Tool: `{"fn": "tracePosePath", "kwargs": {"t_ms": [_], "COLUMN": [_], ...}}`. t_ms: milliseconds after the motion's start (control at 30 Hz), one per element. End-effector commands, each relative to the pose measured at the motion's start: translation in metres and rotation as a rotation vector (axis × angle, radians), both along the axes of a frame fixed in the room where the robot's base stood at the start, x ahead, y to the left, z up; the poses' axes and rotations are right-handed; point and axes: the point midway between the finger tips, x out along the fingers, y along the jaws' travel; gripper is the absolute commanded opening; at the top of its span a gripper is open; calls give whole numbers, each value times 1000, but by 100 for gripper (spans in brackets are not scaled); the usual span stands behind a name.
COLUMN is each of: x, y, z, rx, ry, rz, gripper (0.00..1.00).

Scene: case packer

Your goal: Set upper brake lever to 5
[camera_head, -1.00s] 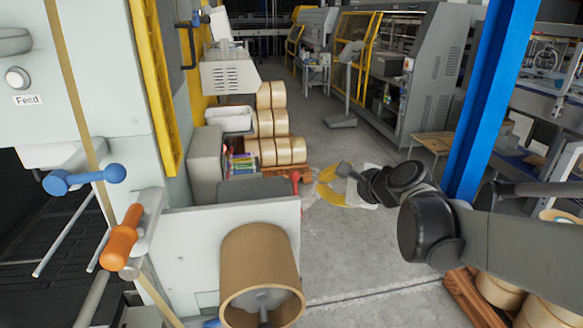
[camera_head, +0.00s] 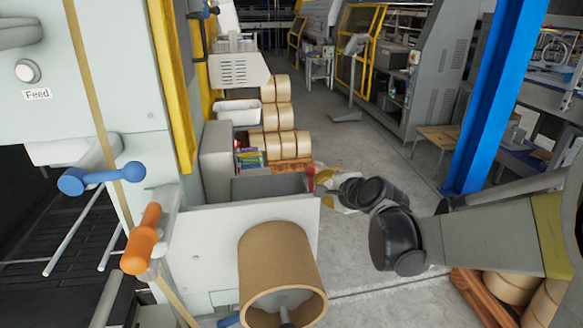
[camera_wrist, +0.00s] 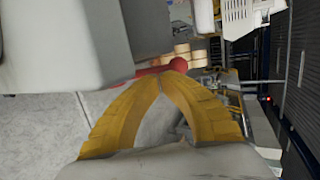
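A red lever with a round knob shows just beyond my fingertips in the wrist view (camera_wrist: 177,65). In the head view only a bit of red (camera_head: 323,175) shows beside my gripper (camera_head: 318,185), behind the white panel. No label tells which lever is the upper brake lever, and no scale or number is readable. My gripper's yellow fingers (camera_wrist: 160,82) meet at their tips in the wrist view. The red lever looks to be past or against the tips, not between them; contact is unclear. A blue lever (camera_head: 100,178) and an orange lever (camera_head: 142,240) stand at the left.
A white panel (camera_head: 205,245) carries a cardboard core (camera_head: 280,265) at the front. A grey box (camera_head: 217,160) and stacked tape rolls (camera_head: 280,145) stand behind it. A blue post (camera_head: 495,100) rises at the right. The floor (camera_head: 345,145) between is open.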

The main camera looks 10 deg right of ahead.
Motion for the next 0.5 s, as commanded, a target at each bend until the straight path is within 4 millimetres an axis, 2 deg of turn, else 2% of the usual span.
{"fn": "tracePosePath", "kwargs": {"t_ms": [200,500], "x": [15,16], "y": [3,4], "z": [-7,-7], "rx": [1,1], "ry": [0,0], "rz": [0,0], "gripper": [0,0]}}
